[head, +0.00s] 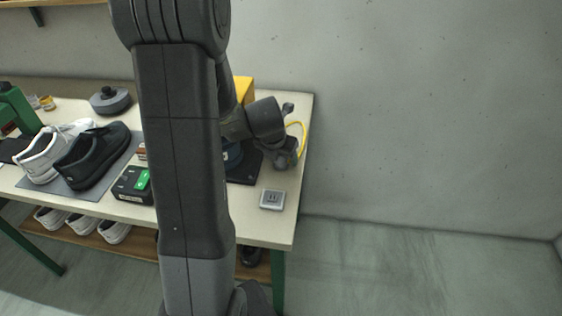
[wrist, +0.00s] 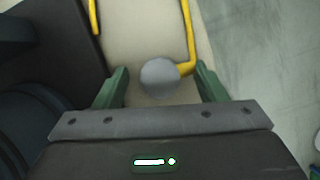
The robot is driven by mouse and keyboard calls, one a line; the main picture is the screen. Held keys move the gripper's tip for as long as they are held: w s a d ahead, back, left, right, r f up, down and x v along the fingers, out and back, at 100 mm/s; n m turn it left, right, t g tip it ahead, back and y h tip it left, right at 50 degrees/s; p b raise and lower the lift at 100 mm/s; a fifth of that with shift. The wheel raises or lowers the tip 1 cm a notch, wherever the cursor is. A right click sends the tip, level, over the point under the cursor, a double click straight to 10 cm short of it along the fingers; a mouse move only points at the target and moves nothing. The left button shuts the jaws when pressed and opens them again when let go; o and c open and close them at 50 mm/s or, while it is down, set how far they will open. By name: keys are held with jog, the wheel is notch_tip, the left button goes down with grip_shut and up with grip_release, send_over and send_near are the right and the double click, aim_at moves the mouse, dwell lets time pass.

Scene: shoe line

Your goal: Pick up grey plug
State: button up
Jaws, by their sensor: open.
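The grey plug (wrist: 160,78) shows as a round grey top in the wrist view, with a yellow cable (wrist: 190,40) leaving its right side and running up the picture. My gripper (wrist: 164,76) is open, its green fingers apart on the left and right of the plug. A gap shows on both sides, so the fingers do not appear to touch it. In the head view my gripper (head: 290,163) is low over the right end of the table, and it hides the plug. Part of the yellow cable (head: 304,137) curves out beside it.
A grey socket box (head: 271,200) sits near the table's front right corner. A dark mat or plate (head: 243,172) lies left of my gripper. Black shoe (head: 88,160), white shoe (head: 42,155) and black-and-green box (head: 131,186) are farther left. The table (head: 278,229) ends just right of the cable.

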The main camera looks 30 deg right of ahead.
jog(key=shift+w+d+f, duration=0.1)
jog(key=shift+f, duration=0.3)
jog(key=shift+c, duration=0.3)
jog(key=c, duration=1)
jog(key=shift+r, duration=0.15)
jog(key=shift+c, duration=0.3)
